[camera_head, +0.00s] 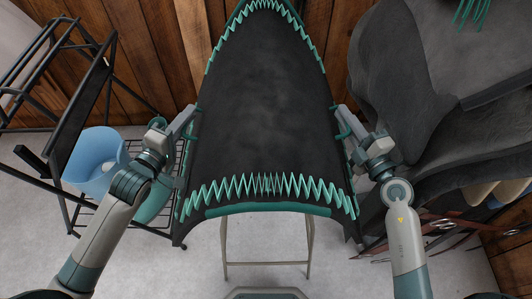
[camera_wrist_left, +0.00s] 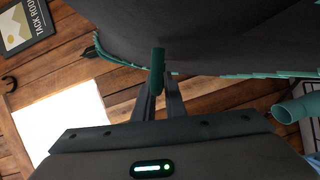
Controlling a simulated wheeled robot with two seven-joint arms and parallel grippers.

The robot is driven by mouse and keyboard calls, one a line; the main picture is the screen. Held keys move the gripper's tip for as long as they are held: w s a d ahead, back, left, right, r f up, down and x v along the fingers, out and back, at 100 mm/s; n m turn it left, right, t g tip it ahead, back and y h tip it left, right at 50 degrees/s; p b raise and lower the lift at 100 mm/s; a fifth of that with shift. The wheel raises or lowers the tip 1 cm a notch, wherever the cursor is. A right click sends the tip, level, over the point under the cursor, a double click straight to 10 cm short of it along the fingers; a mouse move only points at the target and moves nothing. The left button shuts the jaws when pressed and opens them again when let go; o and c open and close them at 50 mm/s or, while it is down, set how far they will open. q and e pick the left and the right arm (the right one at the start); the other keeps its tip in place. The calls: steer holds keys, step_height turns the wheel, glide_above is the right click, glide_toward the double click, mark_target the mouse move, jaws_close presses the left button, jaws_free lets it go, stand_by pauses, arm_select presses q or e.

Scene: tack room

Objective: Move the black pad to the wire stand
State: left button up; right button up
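The black pad (camera_head: 262,110) with green zigzag stitching spans the middle of the head view, raised in front of me between my two grippers. My left gripper (camera_head: 187,122) is at its left edge; in the left wrist view the fingers (camera_wrist_left: 158,85) are closed on a green loop at the edge of the pad (camera_wrist_left: 215,35). My right gripper (camera_head: 347,122) is at the opposite edge by a similar green loop and looks closed on it. The black wire stand (camera_head: 108,75) is at the left; the pad and my left arm hide part of its lower shelf.
A light-blue bucket (camera_head: 88,165) is at the wire stand. Thin beige legs (camera_head: 224,245) show below the pad's near edge. A dark saddle (camera_head: 400,70) crowds the right side, with brown straps below it. Wooden walls close off the back; pale floor is open at lower left.

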arm_select(q)
steer(key=o, duration=0.4)
arm_select(e)
steer(key=o, duration=0.4)
arm_select(q)
steer(key=o, duration=0.8)
steer(key=shift+s, duration=0.1)
steer(key=v, duration=1.2)
arm_select(e)
steer(key=shift+o, duration=0.7)
arm_select(q)
steer(key=shift+r, duration=0.1)
arm_select(e)
steer(key=o, duration=0.7)
steer(key=shift+r, duration=0.15)
